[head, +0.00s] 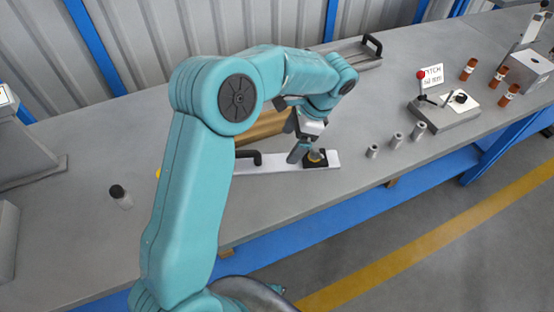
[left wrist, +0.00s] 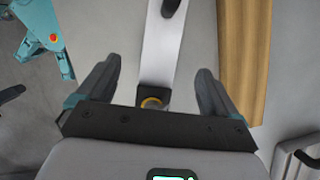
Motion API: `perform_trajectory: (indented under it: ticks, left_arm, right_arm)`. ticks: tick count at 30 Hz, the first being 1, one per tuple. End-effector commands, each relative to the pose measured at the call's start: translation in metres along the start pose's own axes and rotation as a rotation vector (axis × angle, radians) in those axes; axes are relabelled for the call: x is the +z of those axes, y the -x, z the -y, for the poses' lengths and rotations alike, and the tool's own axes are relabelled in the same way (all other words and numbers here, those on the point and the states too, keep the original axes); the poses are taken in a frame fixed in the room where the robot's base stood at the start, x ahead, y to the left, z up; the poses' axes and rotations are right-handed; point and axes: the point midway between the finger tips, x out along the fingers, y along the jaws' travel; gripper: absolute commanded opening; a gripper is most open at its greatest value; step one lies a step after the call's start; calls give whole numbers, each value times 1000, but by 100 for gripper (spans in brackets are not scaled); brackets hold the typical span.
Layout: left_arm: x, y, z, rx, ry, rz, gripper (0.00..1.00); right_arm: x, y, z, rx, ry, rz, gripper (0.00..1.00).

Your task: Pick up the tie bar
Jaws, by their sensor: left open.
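The tie bar appears to be the flat pale metal bar (head: 281,168) lying on the bench, also seen in the left wrist view (left wrist: 162,48). A black handle stands on it further left, and a black block with a yellow ring (left wrist: 152,102) sits at its right end. My left gripper (head: 309,156) is over that right end, fingers pointing down. In the left wrist view my left gripper (left wrist: 155,82) is open, one finger on each side of the bar, with gaps between. My forearm hides the bar's left part in the head view. My right gripper is not seen.
A wooden block (head: 262,127) lies close behind the bar. Several small metal cylinders (head: 397,140) stand to the right, before a grey fixture (head: 445,112) with a red-knobbed lever. A black-capped piece (head: 120,195) stands at left. The bench's front edge is near the bar.

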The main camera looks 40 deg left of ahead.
Motion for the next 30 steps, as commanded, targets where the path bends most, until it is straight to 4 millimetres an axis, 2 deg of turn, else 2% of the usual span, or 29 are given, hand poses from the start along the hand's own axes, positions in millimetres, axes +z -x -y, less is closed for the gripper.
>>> perform_trajectory:
  ticks: [1,3,8,16,25,26,30]
  left_arm:
    - [0,-10,0,2,0,3,94]
    - [0,-18,0,2,1,1,94]
    - [0,-29,2,2,2,1,94]
    - [-1,-70,5,3,2,2,94]
    - [-2,-76,6,1,1,0,94]
    - [-2,-76,6,1,1,0,87]
    - [-2,-75,6,2,1,0,42]
  right_arm:
    - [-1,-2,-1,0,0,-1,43]
    - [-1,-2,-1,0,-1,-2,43]
    - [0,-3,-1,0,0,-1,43]
    - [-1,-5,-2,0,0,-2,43]
    - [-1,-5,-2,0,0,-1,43]
    - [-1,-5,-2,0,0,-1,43]
    - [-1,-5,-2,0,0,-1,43]
